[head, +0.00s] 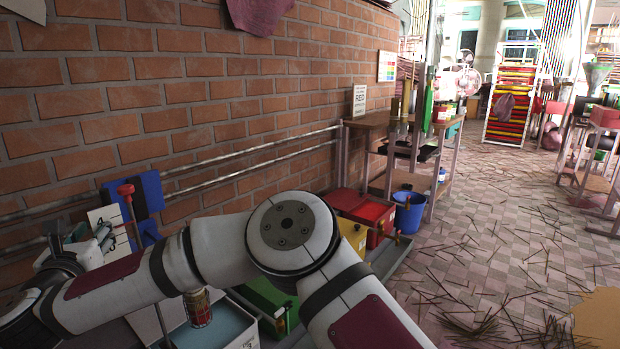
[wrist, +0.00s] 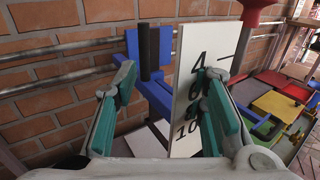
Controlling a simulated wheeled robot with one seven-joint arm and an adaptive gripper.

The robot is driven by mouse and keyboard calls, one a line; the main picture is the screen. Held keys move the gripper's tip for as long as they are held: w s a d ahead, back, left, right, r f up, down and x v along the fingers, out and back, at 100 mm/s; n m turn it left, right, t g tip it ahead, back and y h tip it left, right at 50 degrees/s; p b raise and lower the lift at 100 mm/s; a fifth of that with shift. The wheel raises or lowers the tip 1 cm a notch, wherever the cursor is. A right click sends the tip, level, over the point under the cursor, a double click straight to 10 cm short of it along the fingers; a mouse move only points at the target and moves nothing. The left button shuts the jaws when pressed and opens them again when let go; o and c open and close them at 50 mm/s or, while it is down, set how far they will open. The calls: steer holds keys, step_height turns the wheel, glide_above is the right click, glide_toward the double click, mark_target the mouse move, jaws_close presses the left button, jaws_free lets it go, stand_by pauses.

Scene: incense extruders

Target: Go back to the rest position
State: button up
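My gripper (wrist: 165,78) has two teal-padded fingers spread wide apart in the wrist view, with nothing held between them. Beyond the fingers stands an upright white board (wrist: 188,60) marked with the numbers 4, 6, 8 and 10; the right finger covers part of it. A blue block-like part (wrist: 152,92) with a dark upright bar is behind the gap. In the head view my arm is bent, with its end at the lower left beside the blue part (head: 150,192) and the white board (head: 108,222). The fingers are hard to make out there.
A red-topped rod (head: 126,190) stands close to the board. Metal rails (head: 245,168) run along the brick wall. Red (head: 372,216), yellow (head: 353,234) and green (head: 268,297) boxes and a blue bucket (head: 408,212) lie to the right. Thin sticks litter the floor.

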steer(key=s+d+r+n+g+y, duration=0.1)
steer(key=s+r+n+g+y, duration=0.2)
steer(key=n, duration=0.7)
steer(key=s+d+r+n+g+y, duration=0.1)
steer(key=r+n+g+y, duration=0.3)
steer(key=n, duration=0.6)
steer(key=s+d+f+n+g+h, duration=0.2)
steer(key=d+n+h, duration=0.25)
steer(key=d, duration=1.15)
steer(key=s+d+f+n+g+h, duration=0.15)
steer(key=d+n+h, duration=0.3)
steer(key=d, duration=1.15)
steer(key=s+d+f+n+g+h, duration=0.1)
steer(key=s+d+h, duration=0.1)
steer(key=s+d, duration=0.6)
steer(key=s+d+f+n+g+h, duration=0.15)
steer(key=s+d, duration=0.35)
steer(key=d, duration=0.6)
steer(key=s+d+f+g, duration=0.1)
steer(key=s+d+g, duration=0.1)
steer(key=s+d, duration=0.45)
steer(key=s+d+f+g, duration=0.1)
steer(key=s+d+g, duration=0.15)
steer(key=s, duration=0.75)
step_height(320, 180, up, 38)
steer(key=t+p, duration=0.4)
steer(key=p, duration=3.3)
steer(key=shift+w+t, duration=0.2)
steer(key=shift+t, duration=0.15)
